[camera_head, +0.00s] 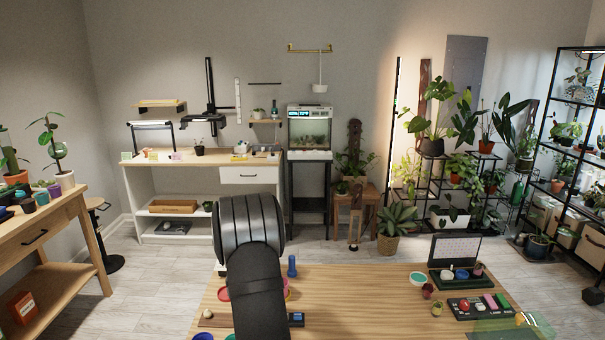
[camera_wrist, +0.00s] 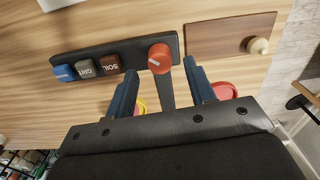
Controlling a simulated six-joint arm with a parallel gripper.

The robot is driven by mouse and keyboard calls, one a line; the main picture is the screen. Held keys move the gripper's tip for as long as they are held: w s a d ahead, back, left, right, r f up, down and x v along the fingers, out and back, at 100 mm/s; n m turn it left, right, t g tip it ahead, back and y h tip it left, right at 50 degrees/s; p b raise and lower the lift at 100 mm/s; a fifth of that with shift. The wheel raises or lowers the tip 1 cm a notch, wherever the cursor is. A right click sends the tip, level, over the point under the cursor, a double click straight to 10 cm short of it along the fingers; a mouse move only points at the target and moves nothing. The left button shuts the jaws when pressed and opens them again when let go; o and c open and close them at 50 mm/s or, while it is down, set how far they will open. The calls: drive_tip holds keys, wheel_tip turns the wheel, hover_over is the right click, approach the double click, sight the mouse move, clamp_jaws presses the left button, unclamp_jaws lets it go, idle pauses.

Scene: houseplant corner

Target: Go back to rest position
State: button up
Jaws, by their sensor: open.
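My gripper (camera_wrist: 161,68) shows in the wrist view with its two blue fingers apart. Nothing is held between them. A red knob (camera_wrist: 160,57) with a pale mark, on a dark panel (camera_wrist: 120,47), appears just beyond the gap between the fingertips. I cannot tell whether the fingers touch it. In the head view my dark arm rises over the near part of the wooden table (camera_head: 370,300), and my gripper cannot be made out there.
The panel also carries blue, grey and brown blocks, some lettered. A brown board (camera_wrist: 228,36) with a pale knob (camera_wrist: 258,46) lies beside it. A dark tray (camera_head: 480,305) and a laptop-like screen (camera_head: 455,250) stand at the table's right. The table's middle is mostly clear.

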wheel_tip(320, 180, up, 14)
wheel_tip(320, 180, down, 17)
drive_tip(key=shift+r, duration=0.1)
drive_tip(key=m, duration=0.4)
drive_tip(key=shift+m, duration=0.3)
drive_tip(key=m, duration=0.5)
drive_tip(key=shift+r, duration=2)
